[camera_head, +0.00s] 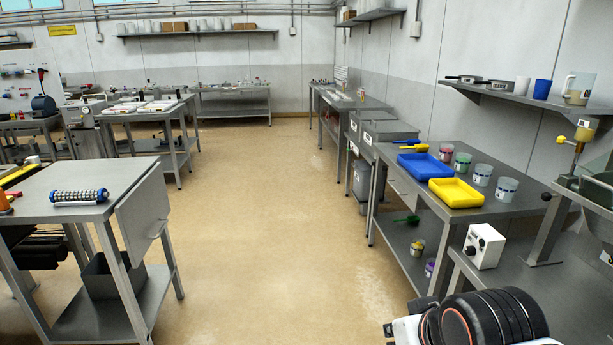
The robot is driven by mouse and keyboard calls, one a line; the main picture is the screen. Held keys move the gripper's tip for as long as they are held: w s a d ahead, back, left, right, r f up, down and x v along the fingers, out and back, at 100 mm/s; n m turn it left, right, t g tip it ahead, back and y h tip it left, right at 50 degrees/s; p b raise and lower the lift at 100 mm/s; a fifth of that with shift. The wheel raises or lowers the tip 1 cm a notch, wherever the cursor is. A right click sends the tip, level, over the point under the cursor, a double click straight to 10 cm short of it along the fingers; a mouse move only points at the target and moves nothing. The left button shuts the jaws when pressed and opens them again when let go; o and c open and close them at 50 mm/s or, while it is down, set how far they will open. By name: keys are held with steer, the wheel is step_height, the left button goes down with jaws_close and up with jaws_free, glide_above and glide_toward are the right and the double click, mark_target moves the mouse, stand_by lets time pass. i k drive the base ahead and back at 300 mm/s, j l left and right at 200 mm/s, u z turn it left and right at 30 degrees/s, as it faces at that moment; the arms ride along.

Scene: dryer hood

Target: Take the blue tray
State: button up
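The blue tray (424,167) lies flat on the grey metal workbench at the right, behind a yellow tray (456,193). The two trays are close together, and I cannot tell whether they touch. The blue tray looks empty. Part of my arm shows at the bottom right of the head view, in front of and well apart from the trays. My gripper's fingers do not show.
Several jars (482,175) stand along the back of the workbench (520,200). A white control box (484,246) stands nearer. A wall shelf (510,96) hangs above. Open floor (260,230) lies left of the bench.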

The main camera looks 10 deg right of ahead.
mark_target(423, 167)
steer(key=i+z, duration=0.1)
steer(key=i, duration=0.9)
steer(key=i+j, duration=0.15)
steer(key=i, duration=0.85)
steer(key=i+l+z, duration=0.35)
steer(key=i, duration=0.15)
steer(key=i+z, duration=0.4)
steer(key=i, duration=0.15)
steer(key=i+j+z, duration=0.1)
steer(key=i+z, duration=0.25)
steer(key=i, duration=0.2)
